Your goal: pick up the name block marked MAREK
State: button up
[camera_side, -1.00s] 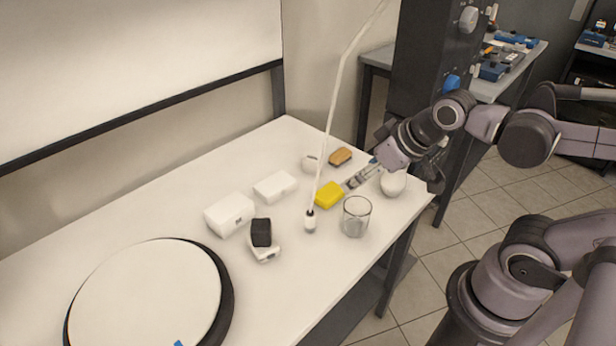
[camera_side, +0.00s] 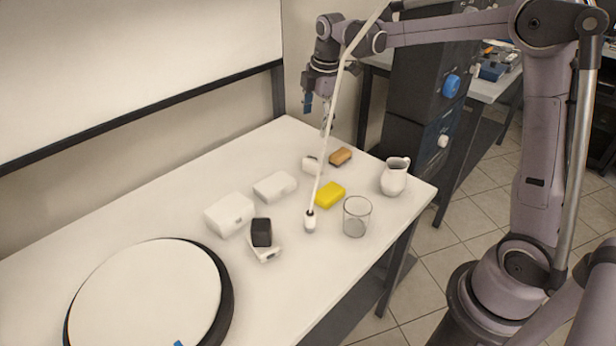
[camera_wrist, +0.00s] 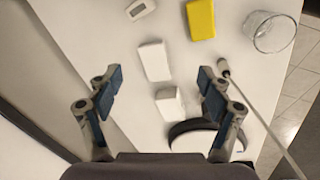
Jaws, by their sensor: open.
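No lettering is readable, so I cannot tell which block is marked MAREK. Three white blocks are in view: a small one (camera_side: 312,165) at the back, a flat middle one (camera_side: 275,187), and a larger one (camera_side: 230,213) with a small dark mark. In the wrist view the small block (camera_wrist: 142,9) has a grey patch; the middle block (camera_wrist: 154,61) and larger block (camera_wrist: 170,103) appear between my fingers' lines. My gripper (camera_side: 318,115) is open and empty, raised above the table's back edge; its spread fingers also show in the wrist view (camera_wrist: 160,78).
A yellow block (camera_side: 330,195), brown block (camera_side: 341,156), glass (camera_side: 357,216) and white jug (camera_side: 395,177) stand to the right. A hanging cable ends in a white fitting (camera_side: 310,222). A black block (camera_side: 261,232) rests on a white item. A turntable (camera_side: 150,295) fills the front left.

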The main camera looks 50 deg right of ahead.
aim_at(312, 158)
jog(key=w+d+f+n+g, duration=0.2)
jog(key=w+d+f+n, duration=0.35)
jog(key=f, duration=0.25)
jog(key=shift+n, duration=0.45)
jog(key=f, duration=0.7)
jog(key=w+f, duration=0.1)
jog(key=f, duration=0.3)
jog(key=shift+w+d+f, duration=0.1)
jog(key=shift+d+f, duration=0.2)
jog(key=shift+c, duration=0.3)
jog(key=c, duration=1.2)
